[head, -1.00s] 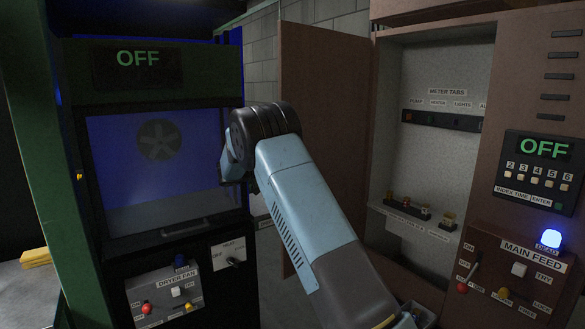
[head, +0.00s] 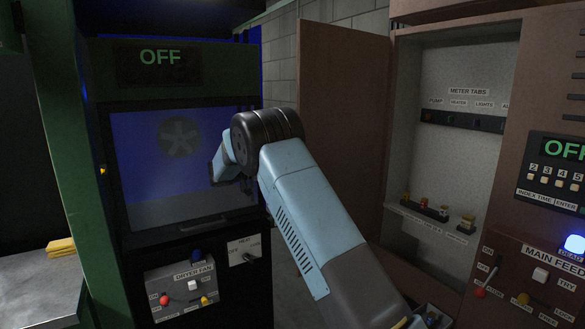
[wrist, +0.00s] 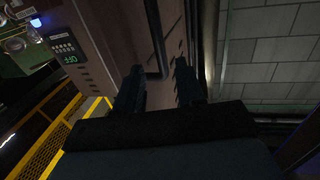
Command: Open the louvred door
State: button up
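A tall brown door panel (head: 340,120) stands swung out at the left side of the open brown cabinet in the head view. Its visible face is plain; I see no louvres on it there. In the wrist view a brown panel (wrist: 112,35) lies ahead, with a dark bent bar (wrist: 153,40) like a handle; I cannot tell whether this is the same door. My gripper (wrist: 158,82) is open, its two dark fingers apart, with the bar's lower end showing between them. Contact cannot be judged.
The open cabinet (head: 460,75) holds meter tabs and small fuses. A main feed panel (head: 545,250) is at right. The dryer (head: 180,205) with a window, and its fan box (head: 182,290), stand at left. A yellow railing (wrist: 50,130) shows in the wrist view.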

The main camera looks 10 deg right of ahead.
jog(key=a, duration=0.7)
jog(key=shift+s, duration=0.2)
jog(key=w+d+r+n+t+y, duration=0.1)
jog(key=d+r+n+t+y, duration=0.15)
jog(key=r+t, duration=0.4)
jog(key=w+d+r+n+t+y, duration=0.15)
jog(key=d+r+t, duration=0.25)
jog(key=r, duration=0.6)
jog(key=s+r+n+t+y, duration=0.5)
jog(key=s+r+n+y, duration=0.25)
jog(key=s+y, duration=0.3)
jog(key=s+a+f+n+g+y, duration=0.1)
jog(key=s+f+n+g+y, duration=0.15)
jog(key=s, duration=0.75)
jog(key=s+a+f+n+g+y, duration=0.1)
jog(key=s+f+n+g+y, duration=0.15)
jog(key=s, duration=0.75)
jog(key=s+d+f+g, duration=0.2)
jog(key=s+f, duration=0.3)
jog(key=s, duration=0.3)
jog(key=s+d+f+g+h, duration=0.1)
jog(key=s+d+f+g, duration=0.1)
jog(key=s+f, duration=0.3)
jog(key=s+d+f+g, duration=0.2)
jog(key=s+f, duration=0.3)
jog(key=s, duration=0.7)
jog(key=shift+s, duration=0.2)
